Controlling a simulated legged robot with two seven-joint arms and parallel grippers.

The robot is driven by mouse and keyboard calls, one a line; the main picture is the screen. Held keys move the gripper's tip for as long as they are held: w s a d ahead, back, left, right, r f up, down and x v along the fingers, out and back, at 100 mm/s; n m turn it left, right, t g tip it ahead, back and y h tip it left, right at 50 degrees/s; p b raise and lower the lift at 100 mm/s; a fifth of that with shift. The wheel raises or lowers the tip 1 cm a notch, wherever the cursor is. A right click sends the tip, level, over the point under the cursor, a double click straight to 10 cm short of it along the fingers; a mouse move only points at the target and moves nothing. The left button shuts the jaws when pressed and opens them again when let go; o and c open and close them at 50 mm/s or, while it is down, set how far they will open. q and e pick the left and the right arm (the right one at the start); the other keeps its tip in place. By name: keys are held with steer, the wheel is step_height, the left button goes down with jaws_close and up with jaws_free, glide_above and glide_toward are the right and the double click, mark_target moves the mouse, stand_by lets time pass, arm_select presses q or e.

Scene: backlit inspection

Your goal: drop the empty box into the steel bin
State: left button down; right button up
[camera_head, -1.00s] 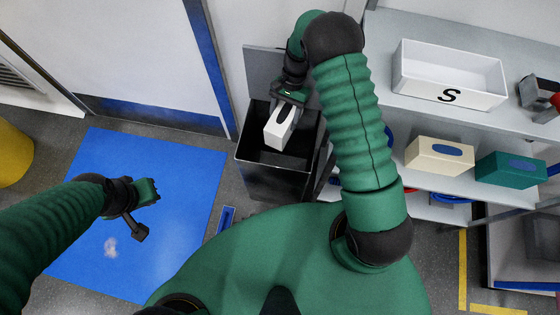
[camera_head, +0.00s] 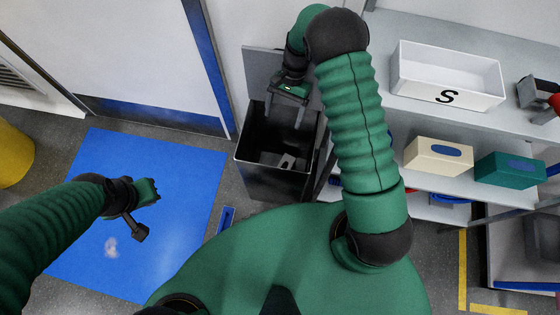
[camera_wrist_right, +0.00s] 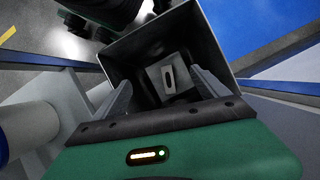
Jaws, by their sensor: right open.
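The steel bin (camera_head: 268,184) stands upright on the floor, left of the shelves, with its top open. The empty box (camera_head: 288,163), pale with a dark oval slot, lies inside near the bottom, in shade. In the right wrist view the box (camera_wrist_right: 168,78) shows deep between the bin walls, its slot facing up. My right gripper (camera_head: 284,113) is open and empty over the bin mouth, its fingers pointing down and apart from the box. My left gripper (camera_head: 148,205) hangs over the blue mat, away from the bin; its jaw opening is unclear.
Shelves at the right hold a white bin marked S (camera_head: 450,96), a cream box (camera_head: 438,166) and a teal box (camera_head: 510,170). A blue mat (camera_head: 175,165) covers the floor at the left. A yellow bin (camera_head: 14,155) stands at the left edge.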

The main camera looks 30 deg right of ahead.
steer(key=s+a+r, duration=0.1)
steer(key=s+a, duration=0.2)
steer(key=s, duration=0.4)
steer(key=s+a+r+p, duration=0.1)
steer(key=s+a, duration=0.3)
steer(key=s, duration=0.3)
steer(key=shift+s, duration=0.3)
